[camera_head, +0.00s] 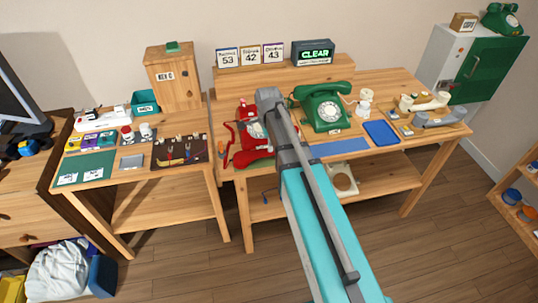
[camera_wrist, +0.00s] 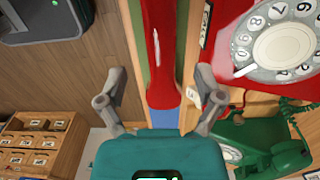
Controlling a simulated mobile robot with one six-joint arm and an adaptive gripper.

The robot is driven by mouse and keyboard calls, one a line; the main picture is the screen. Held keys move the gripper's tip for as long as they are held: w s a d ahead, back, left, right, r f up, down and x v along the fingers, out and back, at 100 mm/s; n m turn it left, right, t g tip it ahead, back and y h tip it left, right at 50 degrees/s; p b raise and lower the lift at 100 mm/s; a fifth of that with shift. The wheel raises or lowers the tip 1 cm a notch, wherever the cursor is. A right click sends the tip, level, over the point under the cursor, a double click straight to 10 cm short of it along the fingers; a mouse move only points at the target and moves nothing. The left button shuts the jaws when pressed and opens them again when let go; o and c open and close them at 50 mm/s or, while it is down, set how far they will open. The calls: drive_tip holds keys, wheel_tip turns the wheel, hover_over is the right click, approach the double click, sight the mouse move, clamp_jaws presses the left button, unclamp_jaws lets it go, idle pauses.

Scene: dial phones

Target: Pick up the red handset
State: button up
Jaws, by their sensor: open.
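The red handset (camera_wrist: 160,50) lies lengthwise in the wrist view, running from the top edge to the middle of the picture, beside the red dial phone (camera_wrist: 245,45). My gripper (camera_wrist: 161,80) is open, with one finger on each side of the handset's near part. The handset shows between the fingers with a gap on both sides; I cannot tell how far below the fingertips it is. In the head view a slim red shape, likely the handset (camera_head: 228,146), lies left of the red phone (camera_head: 247,112). My arm covers part of that phone and hides my gripper.
A green dial phone (camera_head: 325,106) stands right of the red one and also shows in the wrist view (camera_wrist: 265,140). A blue tray (camera_head: 381,132) and a cream phone (camera_head: 425,102) are farther right. A gap separates this table from the left table (camera_head: 135,185).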

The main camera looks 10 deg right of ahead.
sight(268, 154)
drive_tip(key=shift+f+b, duration=2.55)
drive_tip(key=shift+f, duration=0.05)
clamp_jaws()
